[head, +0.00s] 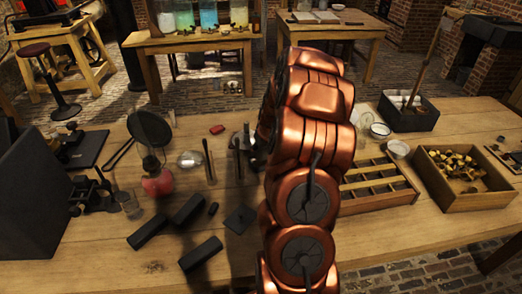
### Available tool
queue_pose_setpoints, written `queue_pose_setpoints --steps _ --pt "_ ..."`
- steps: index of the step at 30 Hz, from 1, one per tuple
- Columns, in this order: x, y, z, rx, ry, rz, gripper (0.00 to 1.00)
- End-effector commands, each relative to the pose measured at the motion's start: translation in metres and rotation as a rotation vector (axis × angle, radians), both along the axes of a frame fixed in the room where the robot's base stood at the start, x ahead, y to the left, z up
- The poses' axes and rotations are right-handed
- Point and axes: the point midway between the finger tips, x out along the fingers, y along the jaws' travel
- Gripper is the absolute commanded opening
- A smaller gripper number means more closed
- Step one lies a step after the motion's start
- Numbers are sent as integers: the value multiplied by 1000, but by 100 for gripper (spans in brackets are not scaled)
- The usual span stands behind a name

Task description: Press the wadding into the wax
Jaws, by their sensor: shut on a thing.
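My copper-coloured arm rises through the middle of the view and hides much of the bench behind it. My gripper (246,146) shows only in part, as dark metal at the arm's left edge, low over the bench. It seems shut on a slim dark rod (238,160), whose lower end is hard to make out. I cannot pick out the wadding or the wax for sure. A glass vessel with a red lower part (157,183) stands to the left. A pale rounded glass piece (190,158) and another thin upright rod (209,160) are nearer the gripper.
Dark blocks (188,210) and a flat dark plate (240,219) lie in front on the wooden bench (120,265). Right of my arm are a divided wooden tray (375,203), a white bowl (398,149) and a wooden box of brassy pieces (498,195). The front left is fairly clear.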

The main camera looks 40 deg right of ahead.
Motion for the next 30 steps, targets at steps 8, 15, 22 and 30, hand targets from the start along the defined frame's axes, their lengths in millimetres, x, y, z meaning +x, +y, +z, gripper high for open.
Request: queue_pose_setpoints --steps 8,15,22,30 --pt "0 0 -3 0 0 0 21" --pt "0 0 -5 0 0 0 21" --pt "0 0 -8 0 0 -1 21" --pt "0 0 -9 0 0 -1 21"
